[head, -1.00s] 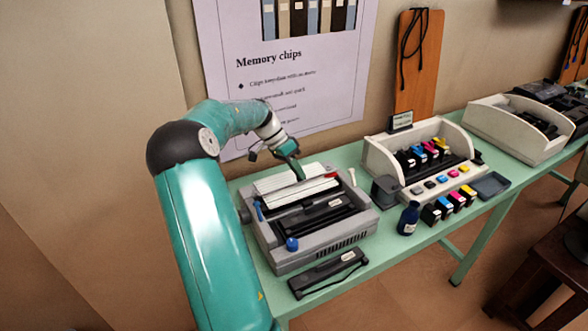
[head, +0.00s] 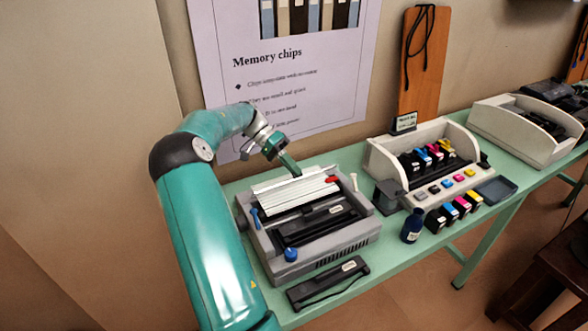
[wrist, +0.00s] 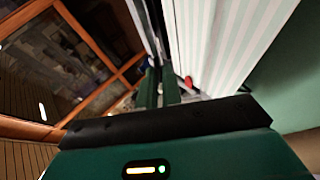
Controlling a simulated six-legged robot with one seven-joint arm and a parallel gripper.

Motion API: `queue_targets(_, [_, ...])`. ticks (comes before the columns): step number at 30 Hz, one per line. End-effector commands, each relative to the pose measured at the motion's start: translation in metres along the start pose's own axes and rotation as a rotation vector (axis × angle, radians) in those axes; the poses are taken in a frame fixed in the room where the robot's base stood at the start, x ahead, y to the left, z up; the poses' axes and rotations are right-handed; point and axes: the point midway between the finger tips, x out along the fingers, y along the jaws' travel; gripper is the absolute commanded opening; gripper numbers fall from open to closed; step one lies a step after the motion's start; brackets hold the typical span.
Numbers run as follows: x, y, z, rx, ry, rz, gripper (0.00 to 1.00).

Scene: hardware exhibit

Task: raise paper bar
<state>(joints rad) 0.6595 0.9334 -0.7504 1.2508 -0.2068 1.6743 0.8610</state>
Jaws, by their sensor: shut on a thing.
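The grey dot-matrix style printer (head: 330,245) stands on the green table, with a white ribbed panel (head: 292,192) across its top. The paper bar (head: 262,184) runs along the panel's upper edge, and a red tab (head: 331,180) shows at the right end. My gripper (head: 296,174) is at the bar's edge from above and behind, its fingers shut on it. In the wrist view my green fingers (wrist: 158,88) are close together beside a thin light edge, with the striped panel to their right. The exact contact is partly hidden.
A black cartridge (head: 328,283) lies in front. To the right stand a dark bottle (head: 412,226) and an ink-cartridge printer (head: 425,155). The poster wall is close behind my arm.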

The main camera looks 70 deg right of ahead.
Motion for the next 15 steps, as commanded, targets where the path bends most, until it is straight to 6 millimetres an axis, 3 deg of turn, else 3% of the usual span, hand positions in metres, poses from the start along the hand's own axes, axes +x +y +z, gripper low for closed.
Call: queue_targets(15, [-0.0111,-0.0105,-0.0067,-0.077,-0.001,0.185,0.0])
